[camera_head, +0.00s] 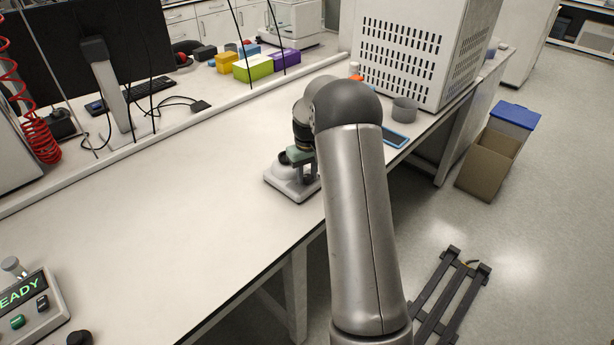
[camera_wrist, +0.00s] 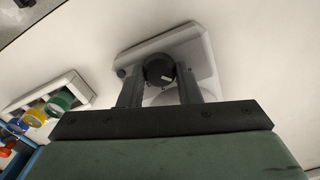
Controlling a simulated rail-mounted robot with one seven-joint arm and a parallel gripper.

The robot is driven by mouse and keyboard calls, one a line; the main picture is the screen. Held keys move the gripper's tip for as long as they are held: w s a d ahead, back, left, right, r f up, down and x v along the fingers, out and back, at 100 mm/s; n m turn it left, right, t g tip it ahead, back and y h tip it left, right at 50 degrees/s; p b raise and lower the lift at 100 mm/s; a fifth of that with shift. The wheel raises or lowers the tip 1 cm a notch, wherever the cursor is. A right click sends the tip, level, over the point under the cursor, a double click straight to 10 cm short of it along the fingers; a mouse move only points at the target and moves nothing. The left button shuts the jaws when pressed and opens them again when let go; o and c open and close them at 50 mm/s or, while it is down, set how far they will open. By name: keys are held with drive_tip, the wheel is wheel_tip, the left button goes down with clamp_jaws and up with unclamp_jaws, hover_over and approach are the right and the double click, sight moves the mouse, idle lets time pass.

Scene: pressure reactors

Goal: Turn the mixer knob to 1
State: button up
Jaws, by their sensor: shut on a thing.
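The mixer (camera_head: 283,184) is a small device with a pale base on the bench, partly hidden by my arm in the head view. In the wrist view its grey-white body (camera_wrist: 202,55) fills the upper middle. The round black mixer knob (camera_wrist: 159,68) has a small white mark near its lower right edge. My gripper (camera_wrist: 159,76) has its two dark fingers on either side of the knob and is shut on it. In the head view my gripper (camera_head: 301,155) is over the mixer, and the knob cannot be made out there. No number is readable.
A large white perforated cabinet (camera_head: 405,50) stands behind the mixer, with a grey cup (camera_head: 404,109) and blue-edged pad (camera_head: 394,137) nearby. A READY control box (camera_head: 38,312) is at lower left. In the wrist view, a holder with coloured round parts (camera_wrist: 60,102) lies left. Bench left of the mixer is clear.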

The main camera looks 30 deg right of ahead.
sight(307, 176)
drive_tip(key=shift+m+b, duration=0.7)
drive_tip(key=shift+m, duration=1.6)
drive_tip(key=o, duration=1)
drive_tip(key=shift+c, duration=0.2)
wheel_tip(307, 176, up, 17)
drive_tip(key=b, duration=0.1)
drive_tip(key=shift+r, duration=0.2)
